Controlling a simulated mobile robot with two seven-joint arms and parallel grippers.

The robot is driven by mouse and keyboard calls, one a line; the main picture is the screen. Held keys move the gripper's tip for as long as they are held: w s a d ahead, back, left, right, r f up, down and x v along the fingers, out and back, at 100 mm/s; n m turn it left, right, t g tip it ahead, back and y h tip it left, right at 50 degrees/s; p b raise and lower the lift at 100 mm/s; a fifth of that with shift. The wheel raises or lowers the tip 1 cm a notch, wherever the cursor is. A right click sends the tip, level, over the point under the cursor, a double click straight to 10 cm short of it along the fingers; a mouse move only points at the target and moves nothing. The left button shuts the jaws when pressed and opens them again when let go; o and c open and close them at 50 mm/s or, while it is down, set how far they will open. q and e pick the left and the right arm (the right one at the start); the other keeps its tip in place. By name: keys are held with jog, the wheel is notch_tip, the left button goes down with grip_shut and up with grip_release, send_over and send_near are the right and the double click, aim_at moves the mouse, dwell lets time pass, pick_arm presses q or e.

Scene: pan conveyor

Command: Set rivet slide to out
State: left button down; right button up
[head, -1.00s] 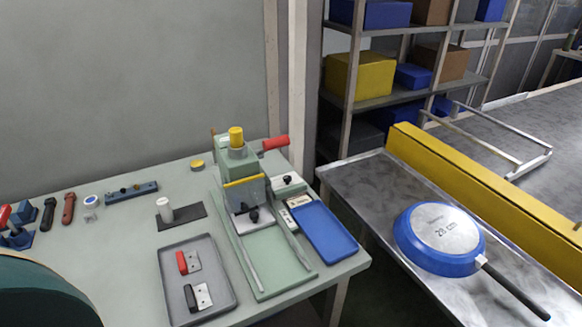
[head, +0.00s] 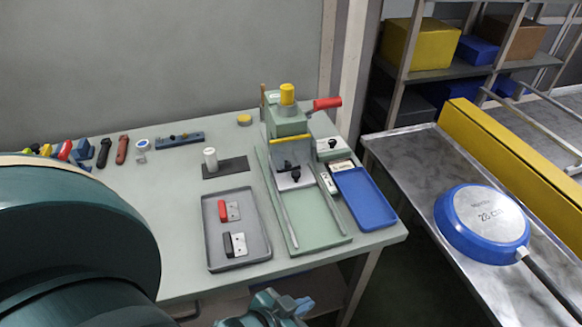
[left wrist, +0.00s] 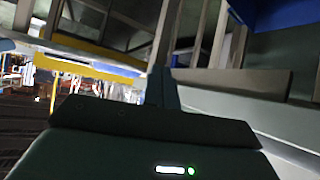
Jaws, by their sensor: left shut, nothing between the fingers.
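The green rivet press (head: 290,122) stands at the back right of the bench, with a yellow cap and a red handle (head: 327,103). Two rails run forward from it over a pale green base (head: 308,218). A plate with a black knob (head: 294,175) sits between the rails; a small block with another black knob (head: 331,146) is beside the press. I cannot tell which is the rivet slide, nor its setting. My left gripper (head: 300,306) is low at the bottom edge, in front of the bench, apart from the press. It is shut and empty. My right gripper is out of view.
A grey tray (head: 239,256) holds a red-handled and a black-handled part. A blue tray (head: 364,200) lies right of the rails. A blue pan (head: 484,225) rests upside down on the metal conveyor (head: 420,160). Tools line the bench's left back. My left arm covers the lower left.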

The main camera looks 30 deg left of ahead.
aim_at(296, 176)
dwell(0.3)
